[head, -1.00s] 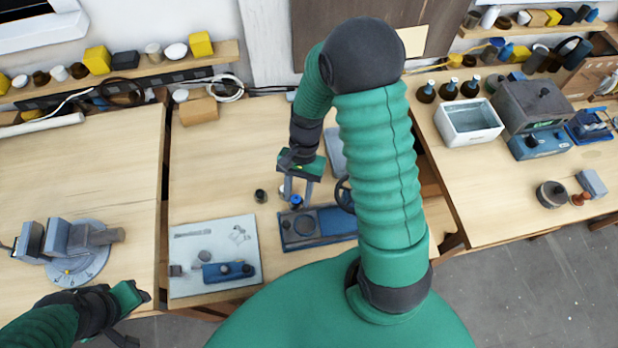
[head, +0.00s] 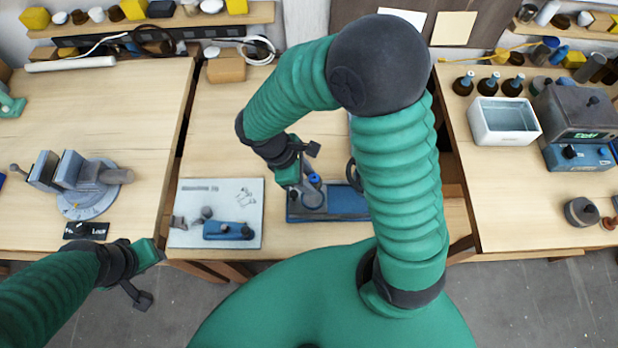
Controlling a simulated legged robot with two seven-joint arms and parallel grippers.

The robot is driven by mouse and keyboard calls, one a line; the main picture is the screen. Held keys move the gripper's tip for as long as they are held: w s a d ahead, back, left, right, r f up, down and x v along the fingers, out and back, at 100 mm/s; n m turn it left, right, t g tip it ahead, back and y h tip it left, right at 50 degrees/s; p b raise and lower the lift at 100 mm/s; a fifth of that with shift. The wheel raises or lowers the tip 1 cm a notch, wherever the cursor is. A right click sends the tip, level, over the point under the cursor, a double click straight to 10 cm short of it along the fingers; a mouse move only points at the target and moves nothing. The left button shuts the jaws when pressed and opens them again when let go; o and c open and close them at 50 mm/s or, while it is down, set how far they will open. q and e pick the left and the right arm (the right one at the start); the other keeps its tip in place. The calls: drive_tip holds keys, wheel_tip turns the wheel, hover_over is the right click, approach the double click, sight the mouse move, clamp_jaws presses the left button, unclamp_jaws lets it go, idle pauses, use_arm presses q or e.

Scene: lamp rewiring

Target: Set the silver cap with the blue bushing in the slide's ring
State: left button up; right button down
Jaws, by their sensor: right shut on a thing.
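My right gripper (head: 311,186) is over the left part of the blue slide fixture (head: 345,204) on the middle table. Its grey fingers are shut on a small part with a blue bushing (head: 315,180) showing on top. The silver cap under the bushing is mostly hidden by the fingers. The part is at or just above the slide's round ring (head: 313,213); I cannot tell whether it touches or sits in it. My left gripper (head: 152,252) is low at the left, away from these things, and its fingers do not show clearly.
A pale board (head: 188,240) with a blue block (head: 229,231) lies left of the slide. A dark handwheel (head: 352,172) stands behind the slide, partly behind my arm. A vise (head: 85,180) is on the left table. The wood behind the pale board is clear.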

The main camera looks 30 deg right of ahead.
sight(313, 200)
drive_tip(key=shift+s+a+f+b, duration=0.1)
drive_tip(key=shift+f+b, duration=0.55)
drive_tip(key=shift+f, duration=0.05)
drive_tip(key=shift+s+a+f+b, duration=0.1)
drive_tip(key=shift+f+b, duration=0.5)
drive_tip(key=shift+f, duration=0.1)
drive_tip(key=shift+w+f+b, duration=0.15)
drive_tip(key=shift+f+b, duration=0.75)
drive_tip(key=shift+f, duration=0.05)
drive_tip(key=shift+f+b, duration=1.05)
drive_tip(key=shift+f, duration=0.7)
drive_tip(key=c, duration=0.9)
unclamp_jaws()
drive_tip(key=shift+s+f, duration=0.1)
drive_tip(key=shift+s, duration=0.1)
drive_tip(key=shift+o, duration=0.3)
drive_tip(key=shift+f, duration=0.1)
